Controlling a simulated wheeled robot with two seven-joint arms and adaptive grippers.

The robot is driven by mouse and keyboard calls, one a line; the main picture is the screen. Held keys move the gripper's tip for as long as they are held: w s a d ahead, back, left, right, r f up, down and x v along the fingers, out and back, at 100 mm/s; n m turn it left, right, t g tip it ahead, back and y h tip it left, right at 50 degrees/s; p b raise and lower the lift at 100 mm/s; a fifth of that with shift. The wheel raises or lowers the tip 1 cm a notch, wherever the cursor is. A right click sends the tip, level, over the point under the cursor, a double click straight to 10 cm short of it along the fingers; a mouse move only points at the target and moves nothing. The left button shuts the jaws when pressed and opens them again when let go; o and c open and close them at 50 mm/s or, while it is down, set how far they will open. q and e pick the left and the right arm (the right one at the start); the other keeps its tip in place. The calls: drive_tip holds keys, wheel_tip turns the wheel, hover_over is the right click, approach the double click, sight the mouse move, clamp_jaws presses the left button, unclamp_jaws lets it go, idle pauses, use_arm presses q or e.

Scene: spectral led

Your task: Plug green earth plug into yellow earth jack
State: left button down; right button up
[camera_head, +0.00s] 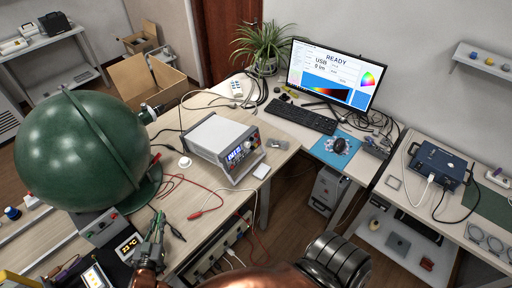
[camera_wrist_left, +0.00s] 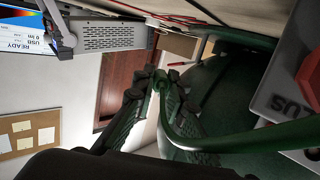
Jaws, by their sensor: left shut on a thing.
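My left gripper (camera_head: 155,226) is low at the left of the head view, over the near part of the bench, beside the green sphere's base. In the left wrist view its two ribbed fingers (camera_wrist_left: 160,80) are closed on a small green piece (camera_wrist_left: 158,86), which I take as the green earth plug. A thick green cable (camera_wrist_left: 190,143) curves from it to the right. The plug's tip is hard to make out. I cannot pick out the yellow earth jack in either view. My right gripper is not in view.
A grey bench instrument (camera_head: 222,148) stands farther back. Red leads (camera_head: 185,182) and black leads lie on the bench. A grey lettered panel (camera_wrist_left: 285,90) is close by in the wrist view.

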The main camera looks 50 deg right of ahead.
use_arm(q)
drive_tip(key=shift+f, duration=0.35)
drive_tip(key=shift+f+b, duration=0.65)
drive_tip(key=shift+f, duration=0.3)
drive_tip(key=c, duration=1.9)
unclamp_jaws()
drive_tip(key=shift+p+v, duration=1)
drive_tip(key=shift+v, duration=0.35)
drive_tip(key=shift+s+a+r, duration=0.1)
